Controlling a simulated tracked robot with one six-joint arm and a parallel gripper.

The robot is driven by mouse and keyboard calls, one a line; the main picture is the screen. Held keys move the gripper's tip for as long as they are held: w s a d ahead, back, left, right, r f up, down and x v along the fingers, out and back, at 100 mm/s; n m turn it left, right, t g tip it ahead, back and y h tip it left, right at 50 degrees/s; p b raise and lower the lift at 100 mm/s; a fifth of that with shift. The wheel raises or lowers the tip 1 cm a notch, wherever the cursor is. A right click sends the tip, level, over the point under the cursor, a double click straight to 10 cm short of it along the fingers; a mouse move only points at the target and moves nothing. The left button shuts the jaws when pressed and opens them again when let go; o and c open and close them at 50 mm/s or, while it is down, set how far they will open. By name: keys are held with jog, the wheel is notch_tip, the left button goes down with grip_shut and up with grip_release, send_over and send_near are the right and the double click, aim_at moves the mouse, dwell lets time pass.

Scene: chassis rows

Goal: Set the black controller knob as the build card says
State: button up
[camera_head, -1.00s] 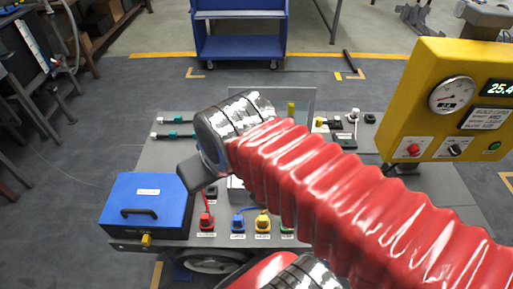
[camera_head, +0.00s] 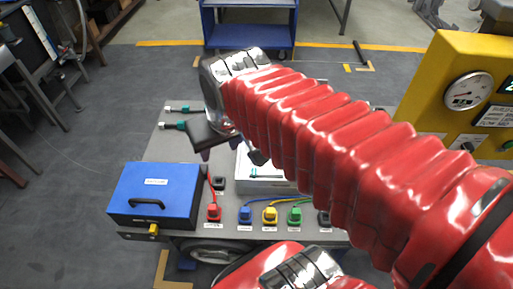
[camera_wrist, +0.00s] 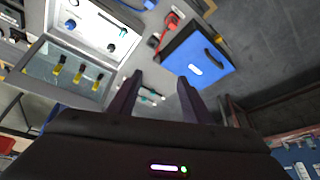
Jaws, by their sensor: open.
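A small black knob (camera_head: 467,147) sits low on the yellow panel (camera_head: 430,85) at the right of the head view; its setting is too small to read. A grey text plate (camera_head: 497,115) above it may be the build card; I cannot read it. In the wrist view a white unit (camera_wrist: 90,20) carries a blue knob (camera_wrist: 70,25) and a small dark knob (camera_wrist: 110,47); I cannot tell which knob is the controller's. My gripper (camera_head: 232,153) is above the bench, left of the yellow panel. Its fingers are apart and empty in the wrist view (camera_wrist: 160,77).
A blue box (camera_head: 155,190) stands at the bench's left. Red (camera_head: 213,212), blue (camera_head: 245,215), yellow (camera_head: 270,215) and green (camera_head: 295,214) plugs line the front edge. A clear-sided tray (camera_wrist: 40,62) holds yellow-handled items. My red arm hides much of the bench.

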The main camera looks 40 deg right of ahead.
jog(key=w+d+f+m+g, duration=0.35)
jog(key=w+d+f, duration=0.25)
jog(key=w+d, duration=0.55)
jog(key=w+d+f+m+g, duration=0.1)
jog(key=w+d+f+m, duration=0.3)
jog(key=d+f, duration=0.6)
notch_tip(320, 180, down, 2)
jog(key=shift+w+d+f, duration=0.15)
jog(key=shift+w+d, duration=0.25)
jog(key=shift+w, duration=0.45)
jog(key=shift+m, duration=0.25)
notch_tip(320, 180, down, 14)
jog(key=shift+r, duration=0.1)
jog(key=shift+c, duration=0.3)
